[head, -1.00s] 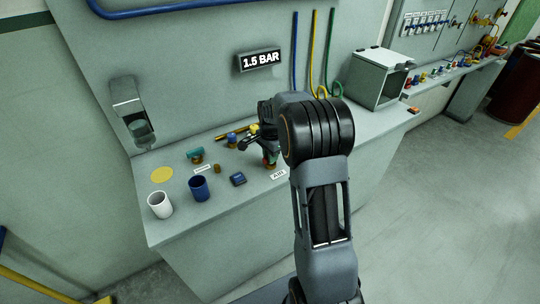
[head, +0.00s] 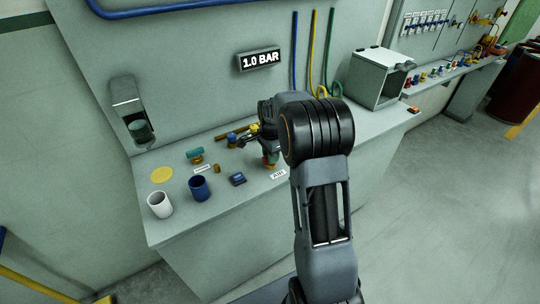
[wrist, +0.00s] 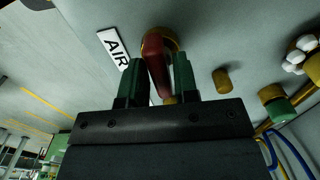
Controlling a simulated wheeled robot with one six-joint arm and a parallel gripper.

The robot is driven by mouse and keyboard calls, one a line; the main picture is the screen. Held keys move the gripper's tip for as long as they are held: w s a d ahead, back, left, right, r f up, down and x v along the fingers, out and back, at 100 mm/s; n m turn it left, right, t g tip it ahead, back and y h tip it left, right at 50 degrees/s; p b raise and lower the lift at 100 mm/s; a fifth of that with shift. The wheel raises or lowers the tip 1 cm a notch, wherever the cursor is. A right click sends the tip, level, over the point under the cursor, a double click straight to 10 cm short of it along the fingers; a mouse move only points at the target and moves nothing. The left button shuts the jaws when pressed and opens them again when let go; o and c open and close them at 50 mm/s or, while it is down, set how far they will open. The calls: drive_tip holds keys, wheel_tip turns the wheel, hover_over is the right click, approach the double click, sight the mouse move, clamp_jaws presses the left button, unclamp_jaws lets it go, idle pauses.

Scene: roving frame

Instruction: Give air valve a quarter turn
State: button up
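The air valve shows in the wrist view as a red handle (wrist: 157,68) on a round brass base, beside a white label reading AIR (wrist: 114,48). My gripper (wrist: 160,72) has its two green-tipped fingers on either side of the red handle, close against it. In the head view my gripper (head: 268,156) is low over the bench at the valve, behind the AIR label (head: 278,174). My arm hides much of the valve there. A wall display (head: 260,61) reads 1.0 BAR.
A teal-handled valve (head: 195,154) stands left on the bench, near a blue cup (head: 199,188), a white cup (head: 160,204) and a small blue block (head: 237,179). A grey box (head: 376,80) stands at the right. A yellow disc (head: 162,174) lies at the left.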

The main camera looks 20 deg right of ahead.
drive_tip(key=shift+o, duration=1.2)
drive_tip(key=shift+r, duration=0.1)
wheel_tip(320, 180, up, 14)
drive_tip(key=shift+f, duration=0.2)
drive_tip(key=s+a+f+n+t, duration=0.2)
drive_tip(key=s+a+n, duration=0.3)
drive_tip(key=s+n, duration=0.3)
drive_tip(key=s+a+f+n+t, duration=0.1)
drive_tip(key=s+a+n, duration=0.5)
drive_tip(key=s, duration=0.8)
drive_tip(key=shift+f+n+t, duration=0.4)
drive_tip(key=shift+f+n, duration=0.05)
drive_tip(key=shift+n, duration=1.05)
